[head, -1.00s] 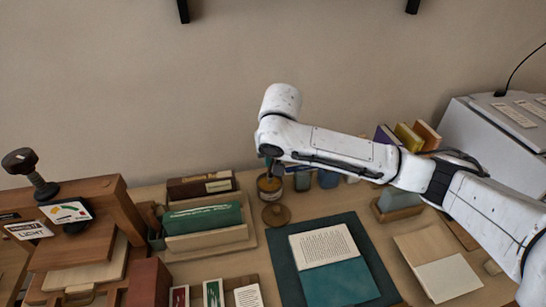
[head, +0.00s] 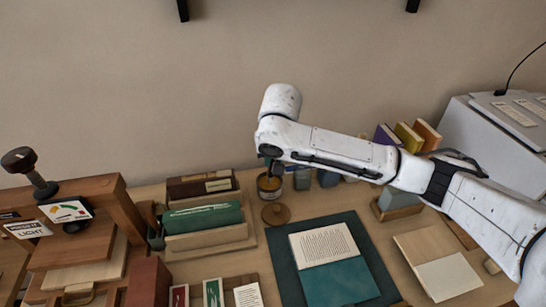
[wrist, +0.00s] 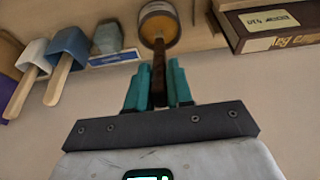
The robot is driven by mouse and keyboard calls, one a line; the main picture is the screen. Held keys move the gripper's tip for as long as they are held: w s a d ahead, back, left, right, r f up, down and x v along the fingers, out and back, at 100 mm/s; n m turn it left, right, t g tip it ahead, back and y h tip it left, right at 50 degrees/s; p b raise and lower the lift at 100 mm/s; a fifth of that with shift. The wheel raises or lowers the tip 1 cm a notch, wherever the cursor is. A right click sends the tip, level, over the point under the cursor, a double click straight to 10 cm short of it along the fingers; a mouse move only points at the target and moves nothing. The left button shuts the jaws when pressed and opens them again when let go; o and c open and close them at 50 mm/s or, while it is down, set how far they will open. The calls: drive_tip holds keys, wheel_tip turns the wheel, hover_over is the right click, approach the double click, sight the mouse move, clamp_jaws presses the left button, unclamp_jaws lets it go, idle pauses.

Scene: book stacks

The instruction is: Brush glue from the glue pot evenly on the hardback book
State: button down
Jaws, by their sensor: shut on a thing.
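My gripper (wrist: 158,82), with teal fingers, is shut on the dark brown handle of a brush (wrist: 158,55). The brush reaches to the glue pot (wrist: 159,22), a round jar with amber contents; I cannot tell how deep its tip sits. In the head view the glue pot (head: 268,186) stands at the back of the bench, below the end of my arm, which hides most of the gripper. The hardback book (head: 338,283) lies on a dark teal mat (head: 287,283), with a printed page above a plain teal part. The gripper is well away from the book.
A round wooden lid (head: 276,214) lies in front of the pot. A wooden rack with a green book (head: 203,217) is to its left, and a wooden press (head: 85,235) further left. Small containers (head: 327,178) stand right of the pot. A pale board (head: 437,265) lies right of the mat.

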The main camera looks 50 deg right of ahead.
drive_tip(key=shift+f, duration=0.45)
idle(1.6)
wheel_tip(320, 180, up, 7)
drive_tip(key=p, duration=0.6)
drive_tip(key=shift+r+p, duration=0.1)
drive_tip(key=shift+p, duration=0.3)
idle(0.7)
